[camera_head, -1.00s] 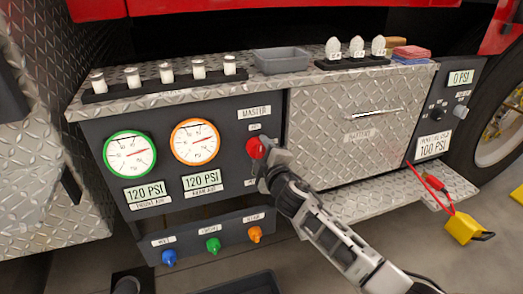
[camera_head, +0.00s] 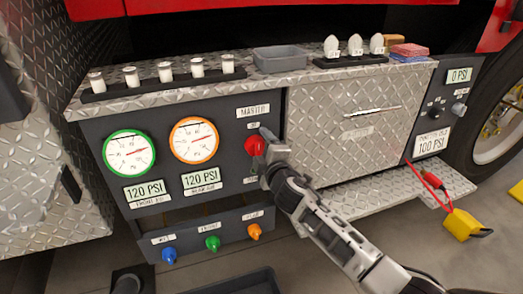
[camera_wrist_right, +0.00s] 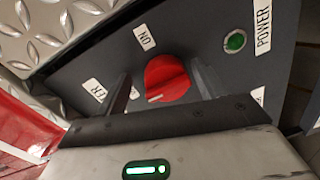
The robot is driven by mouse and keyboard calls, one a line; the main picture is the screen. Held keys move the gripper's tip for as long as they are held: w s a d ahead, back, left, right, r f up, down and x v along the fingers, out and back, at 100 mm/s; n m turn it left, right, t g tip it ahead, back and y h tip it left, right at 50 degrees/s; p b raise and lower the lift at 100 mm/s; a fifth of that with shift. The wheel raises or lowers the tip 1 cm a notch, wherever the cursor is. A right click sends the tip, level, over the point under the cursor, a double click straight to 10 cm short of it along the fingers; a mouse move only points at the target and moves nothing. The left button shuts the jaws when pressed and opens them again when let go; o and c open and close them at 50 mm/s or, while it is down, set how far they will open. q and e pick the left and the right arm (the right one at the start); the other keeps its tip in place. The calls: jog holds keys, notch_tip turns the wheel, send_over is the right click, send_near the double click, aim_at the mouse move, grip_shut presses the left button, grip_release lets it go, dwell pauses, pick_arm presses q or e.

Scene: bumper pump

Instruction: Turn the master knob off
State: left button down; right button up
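The red master knob (camera_head: 254,146) is on the dark front panel (camera_head: 100,165), under the MASTER label (camera_head: 253,111). My right gripper (camera_head: 262,145) is at the knob, coming in from the lower right. In the right wrist view the red knob (camera_wrist_right: 168,80) sits between the two open fingers of my right gripper (camera_wrist_right: 162,85), with a gap visible on each side. The knob's white mark points to the lower left in that view. An ON label (camera_wrist_right: 144,37) is to its upper left. Another label is partly hidden by a finger. My left gripper is not in view.
Two gauges (camera_head: 129,155) are left of the knob. Blue, green and orange knobs (camera_head: 212,243) are on a lower strip. A green POWER lamp (camera_wrist_right: 235,41) is near the right finger. A closed diamond-plate drawer front (camera_head: 345,150) is just right of my gripper.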

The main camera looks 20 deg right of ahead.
jog(key=shift+a+f, duration=0.1)
jog(key=shift+f, duration=0.05)
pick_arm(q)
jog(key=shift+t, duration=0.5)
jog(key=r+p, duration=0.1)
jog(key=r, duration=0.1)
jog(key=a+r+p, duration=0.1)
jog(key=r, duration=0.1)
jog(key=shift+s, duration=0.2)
pick_arm(e)
jog(key=s+r, duration=0.1)
jog(key=s, duration=1.5)
jog(key=shift+d+r, duration=0.2)
jog(key=shift+d, duration=0.1)
